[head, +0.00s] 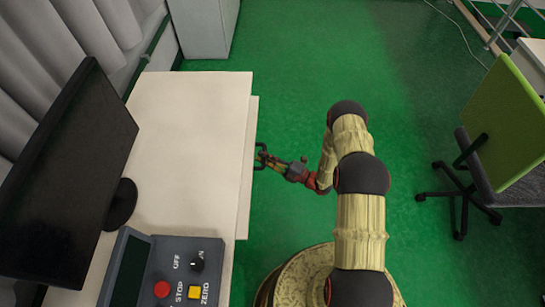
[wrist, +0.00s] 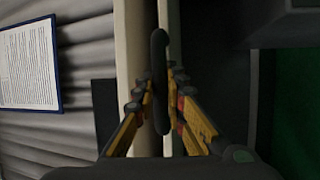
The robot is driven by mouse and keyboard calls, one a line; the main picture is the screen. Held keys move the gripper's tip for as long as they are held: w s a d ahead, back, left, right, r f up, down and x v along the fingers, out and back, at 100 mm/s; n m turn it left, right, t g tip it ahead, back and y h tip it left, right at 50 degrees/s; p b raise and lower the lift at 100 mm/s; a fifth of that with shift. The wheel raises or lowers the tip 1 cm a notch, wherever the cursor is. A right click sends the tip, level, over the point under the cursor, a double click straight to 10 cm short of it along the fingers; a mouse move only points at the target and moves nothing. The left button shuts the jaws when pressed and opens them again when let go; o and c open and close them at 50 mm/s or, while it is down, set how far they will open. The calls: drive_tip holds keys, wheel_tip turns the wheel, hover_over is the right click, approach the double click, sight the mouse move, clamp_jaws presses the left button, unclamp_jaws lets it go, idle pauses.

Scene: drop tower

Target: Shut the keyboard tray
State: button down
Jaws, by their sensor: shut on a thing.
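The keyboard tray (head: 249,190) is a pale board under the desk's right side. A narrow strip of it sticks out past the desk edge. Its dark handle (head: 259,148) is on the outer face, and it also shows as a dark bar in the wrist view (wrist: 159,55). My gripper (head: 268,160) reaches in from the right and is shut on the handle. In the wrist view, its yellow fingers (wrist: 158,90) lie on either side of the bar. The desk top hides the rest of the tray.
The cream desk (head: 190,120) carries a black monitor (head: 70,170) and a grey control box (head: 165,270) with knobs and buttons. A green office chair (head: 500,130) stands at the right. A grey cabinet (head: 203,25) is behind the desk. Green floor between desk and chair is clear beyond my arm.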

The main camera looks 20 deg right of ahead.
sight(253, 155)
drive_tip(key=shift+w+a, duration=0.2)
drive_tip(key=shift+a, duration=0.5)
drive_tip(key=shift+w+a, duration=0.25)
drive_tip(key=shift+a, duration=0.4)
drive_tip(key=shift+w+a, duration=0.2)
drive_tip(key=shift+a, duration=0.5)
drive_tip(key=c, duration=1.8)
unclamp_jaws()
drive_tip(key=shift+a, duration=0.15)
drive_tip(key=v, duration=1.2)
drive_tip(key=shift+w, duration=0.1)
